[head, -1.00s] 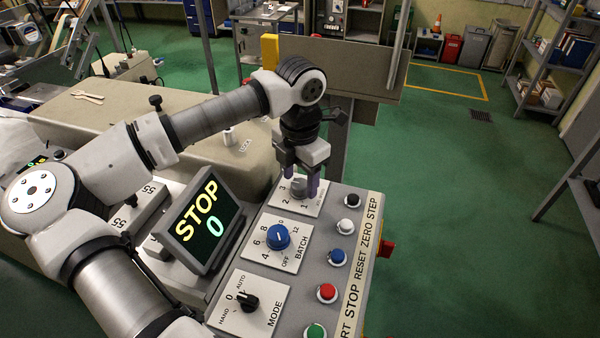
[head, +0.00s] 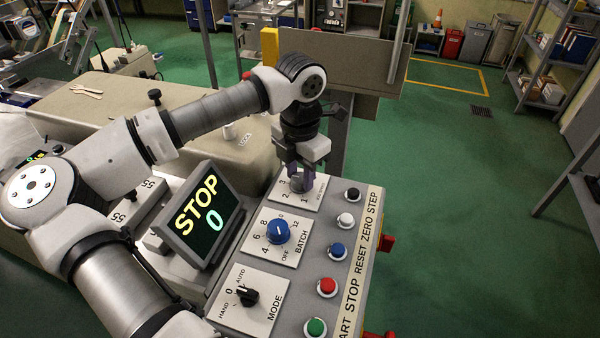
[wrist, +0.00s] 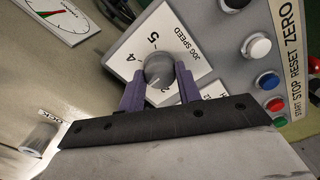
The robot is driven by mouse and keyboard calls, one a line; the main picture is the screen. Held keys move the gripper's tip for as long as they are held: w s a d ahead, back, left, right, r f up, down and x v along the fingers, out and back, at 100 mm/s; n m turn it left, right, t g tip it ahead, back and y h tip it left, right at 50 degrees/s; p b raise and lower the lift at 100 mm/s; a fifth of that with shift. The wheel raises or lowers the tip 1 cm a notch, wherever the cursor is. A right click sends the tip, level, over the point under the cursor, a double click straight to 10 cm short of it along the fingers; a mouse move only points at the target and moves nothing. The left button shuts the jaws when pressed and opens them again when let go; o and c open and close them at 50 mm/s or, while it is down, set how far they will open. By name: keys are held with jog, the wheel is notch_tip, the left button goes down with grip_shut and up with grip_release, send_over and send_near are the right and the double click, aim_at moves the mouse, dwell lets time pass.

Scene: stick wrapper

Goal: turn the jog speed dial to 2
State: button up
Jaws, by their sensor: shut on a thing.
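The jog speed dial (head: 297,186) is a small grey round knob on a white plate at the far end of the control panel, partly hidden by my fingers in the head view. Numbers 1, 2 and 3 show around it there; 4 and 5 show in the wrist view. My gripper (head: 301,176) points down over it, its purple fingers shut on the knob's opposite sides. In the wrist view the dial (wrist: 159,70) sits between the fingertips. A pale mark shows on its face, but I cannot tell which number it points to.
The blue batch dial (head: 278,232) and black mode switch (head: 247,296) lie nearer on the panel (head: 305,262). A column of push buttons, including a blue one (head: 337,251), runs along the right. A tilted screen (head: 203,216) reading STOP 0 stands to the left.

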jog(key=n+b, duration=0.1)
jog(key=b, duration=0.1)
jog(key=n+b, duration=0.1)
jog(key=b, duration=0.1)
jog(key=shift+f+n, duration=0.3)
jog(key=n+b, duration=0.2)
jog(key=b, duration=0.1)
jog(key=shift+n, duration=0.3)
jog(key=n+b, duration=0.3)
jog(key=shift+r, duration=0.15)
jog(key=shift+r+n+b, duration=0.15)
jog(key=shift+n+b, duration=0.8)
jog(key=shift+n, duration=0.65)
jog(key=o, duration=1)
jog(key=shift+c, duration=0.2)
